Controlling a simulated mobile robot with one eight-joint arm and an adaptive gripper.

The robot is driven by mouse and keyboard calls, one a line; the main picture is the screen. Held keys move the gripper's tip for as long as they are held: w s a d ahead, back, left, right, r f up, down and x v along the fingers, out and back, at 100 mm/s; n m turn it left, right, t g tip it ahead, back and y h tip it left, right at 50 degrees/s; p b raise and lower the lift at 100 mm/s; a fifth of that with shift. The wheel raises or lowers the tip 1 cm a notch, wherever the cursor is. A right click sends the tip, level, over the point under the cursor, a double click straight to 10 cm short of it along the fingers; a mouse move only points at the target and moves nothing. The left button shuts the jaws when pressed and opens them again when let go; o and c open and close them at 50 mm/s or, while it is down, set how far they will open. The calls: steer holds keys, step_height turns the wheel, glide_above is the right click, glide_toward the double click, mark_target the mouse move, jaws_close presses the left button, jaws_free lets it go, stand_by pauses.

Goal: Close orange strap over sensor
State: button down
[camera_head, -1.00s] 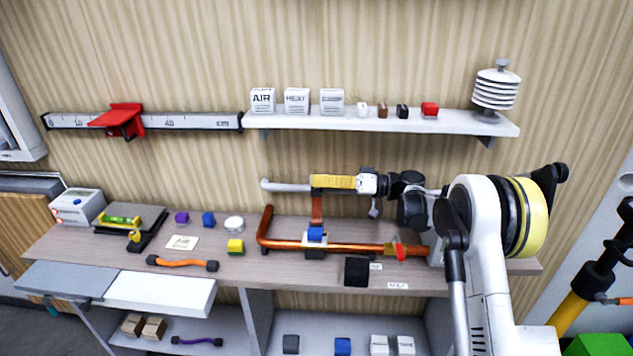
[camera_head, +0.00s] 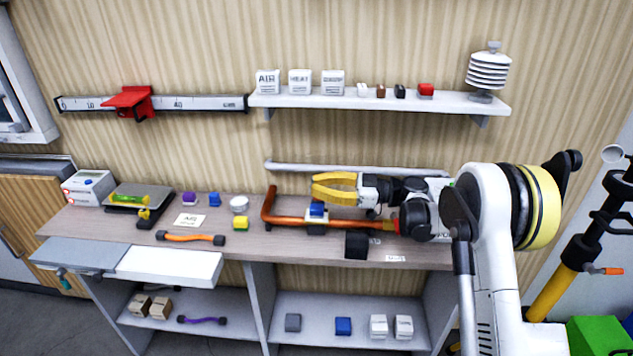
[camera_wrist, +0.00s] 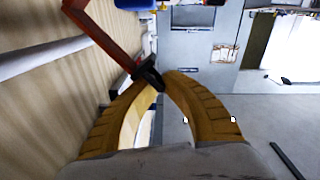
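The orange strap (camera_wrist: 105,38) slants across the upper left of the wrist view and ends in a black tab (camera_wrist: 148,75). My gripper (camera_wrist: 163,82) has its bowed yellow fingers drawn together at the tips, and the tab lies at those tips. The blue sensor (camera_head: 317,208) sits on the copper pipe; a blue piece also shows at the top edge of the wrist view (camera_wrist: 135,4). In the head view my gripper (camera_head: 313,187) is just above the sensor, and the strap is mostly hidden there.
The copper pipe (camera_head: 350,223) runs along the workbench (camera_head: 150,228). A light wall pipe (camera_head: 290,167) passes behind my gripper. A black block (camera_head: 356,245) stands in front of the pipe. A wall shelf (camera_head: 370,100) with small boxes is above.

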steer(key=shift+s+a+f+n+b, duration=0.1)
steer(key=shift+s+f+n+b, duration=0.35)
steer(key=shift+s+f+n, duration=0.5)
steer(key=shift+s+f+n+b, duration=0.4)
steer(key=shift+s+f+n, duration=0.2)
steer(key=shift+n, duration=0.65)
steer(key=c, duration=1.6)
jaws_free()
steer(key=shift+o, duration=0.2)
step_height(320, 180, up, 10)
